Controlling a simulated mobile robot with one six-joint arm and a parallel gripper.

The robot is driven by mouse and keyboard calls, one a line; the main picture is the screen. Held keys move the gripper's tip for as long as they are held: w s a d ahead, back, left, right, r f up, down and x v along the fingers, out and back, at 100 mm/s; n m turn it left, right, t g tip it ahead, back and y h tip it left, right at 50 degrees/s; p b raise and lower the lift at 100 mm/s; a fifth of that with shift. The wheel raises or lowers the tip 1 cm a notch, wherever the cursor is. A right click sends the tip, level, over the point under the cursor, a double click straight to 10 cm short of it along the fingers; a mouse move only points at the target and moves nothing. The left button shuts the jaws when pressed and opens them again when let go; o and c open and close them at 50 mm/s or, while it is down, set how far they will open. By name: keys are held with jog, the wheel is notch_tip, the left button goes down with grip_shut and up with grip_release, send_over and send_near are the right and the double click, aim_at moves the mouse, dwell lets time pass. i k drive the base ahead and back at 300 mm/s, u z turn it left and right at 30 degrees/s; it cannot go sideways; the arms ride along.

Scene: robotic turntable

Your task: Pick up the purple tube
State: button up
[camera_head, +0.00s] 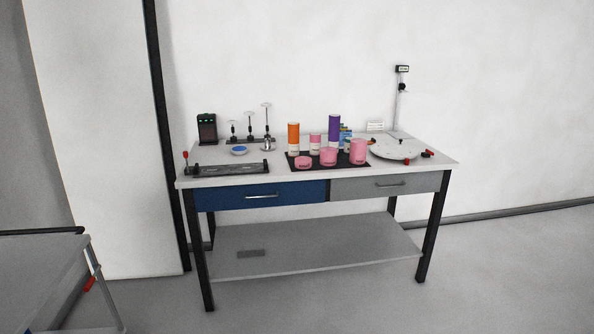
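The purple tube (334,129) stands upright toward the back of a black mat (343,165) on the workbench. It is the tallest of the containers there. Its lower part is partly hidden by pink containers in front of it. An orange tube (293,137) stands to its left, with a smaller pink tube (315,142) between them. My gripper does not show in this view.
Pink cylinders (357,152) stand along the mat's front. A white turntable (397,149) is to the right, a black tray (229,169) and blue dish (239,150) to the left. The bench (435,161) has drawers and a lower shelf. Floor in front is clear.

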aim_at(334, 121)
jog(key=z, duration=0.15)
jog(key=i, duration=1.2)
jog(key=z, duration=0.15)
